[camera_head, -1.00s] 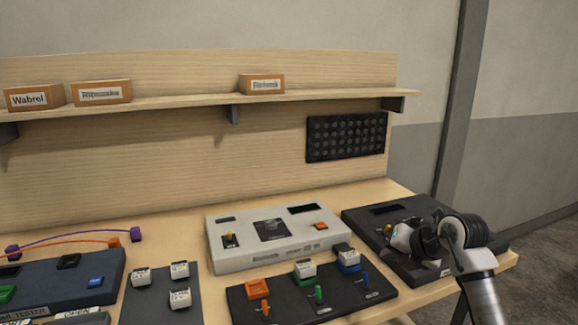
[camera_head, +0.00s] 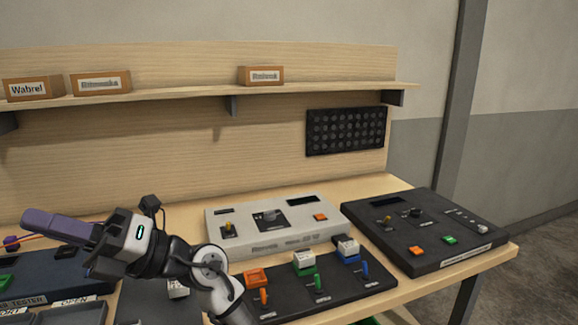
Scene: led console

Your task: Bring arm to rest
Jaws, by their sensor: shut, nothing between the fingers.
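My gripper (camera_head: 32,222) is at the left of the head view, its long purple-grey fingers shut together and pointing left. Nothing shows between them. My arm comes up from the bottom of the view and bends left, so the gripper appears in front of the blue tester box (camera_head: 65,268) and hides part of it. From this single view I cannot tell how high the gripper is above the bench.
A grey console (camera_head: 275,240) stands mid-bench, a black console (camera_head: 450,255) at right. A dark panel with coloured switches (camera_head: 345,287) lies in front. Behind my arm are white-block and wire parts, partly hidden. A shelf (camera_head: 180,97) with labelled boxes runs above.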

